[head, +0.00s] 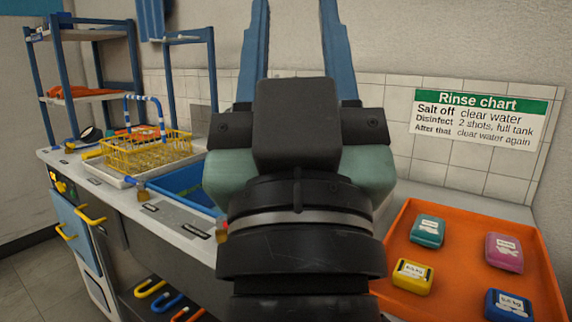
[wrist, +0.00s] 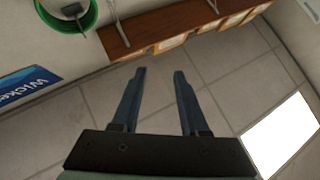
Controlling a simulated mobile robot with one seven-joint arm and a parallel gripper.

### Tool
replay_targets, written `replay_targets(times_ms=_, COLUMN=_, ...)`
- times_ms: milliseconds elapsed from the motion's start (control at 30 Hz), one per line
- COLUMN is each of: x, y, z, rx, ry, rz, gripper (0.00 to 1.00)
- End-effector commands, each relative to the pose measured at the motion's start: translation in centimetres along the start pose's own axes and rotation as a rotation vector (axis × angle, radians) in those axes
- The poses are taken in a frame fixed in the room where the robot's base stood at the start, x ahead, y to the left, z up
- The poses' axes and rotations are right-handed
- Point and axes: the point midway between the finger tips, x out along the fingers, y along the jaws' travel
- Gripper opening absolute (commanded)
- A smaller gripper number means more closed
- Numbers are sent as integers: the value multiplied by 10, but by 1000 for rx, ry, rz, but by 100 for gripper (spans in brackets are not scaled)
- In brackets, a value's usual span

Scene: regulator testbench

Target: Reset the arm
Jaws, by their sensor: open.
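My gripper (head: 296,30) stands upright in the middle of the head view, with its two blue fingers apart and reaching the top edge. It is open, with nothing between the fingers. In the wrist view my gripper (wrist: 160,72) also shows its fingers spread and empty, against a large-tiled grey surface. My wrist and the dark gripper body hide the middle of the bench in the head view.
An orange tray (head: 459,244) with several coloured blocks lies at right. A yellow wire basket (head: 147,153), a blue basin (head: 187,187) and blue shelving (head: 136,75) stand left. A rinse chart (head: 478,117) hangs behind. The wrist view shows a brown shelf (wrist: 120,42) and green round container (wrist: 52,22).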

Motion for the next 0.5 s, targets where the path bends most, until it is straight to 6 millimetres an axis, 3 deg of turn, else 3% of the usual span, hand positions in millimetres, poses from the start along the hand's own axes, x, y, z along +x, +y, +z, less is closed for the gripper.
replay_targets(times_ms=33, x=-14, y=-6, z=-23, rx=52, ry=61, rz=0, gripper=44)
replay_targets(times_ms=67, x=-12, y=-6, z=-35, rx=70, ry=80, rz=2, gripper=44)
replay_targets(times_ms=100, x=3, y=-4, z=-44, rx=63, ry=68, rz=4, gripper=44)
replay_targets(times_ms=500, x=80, y=2, z=-123, rx=59, ry=64, rz=3, gripper=44)
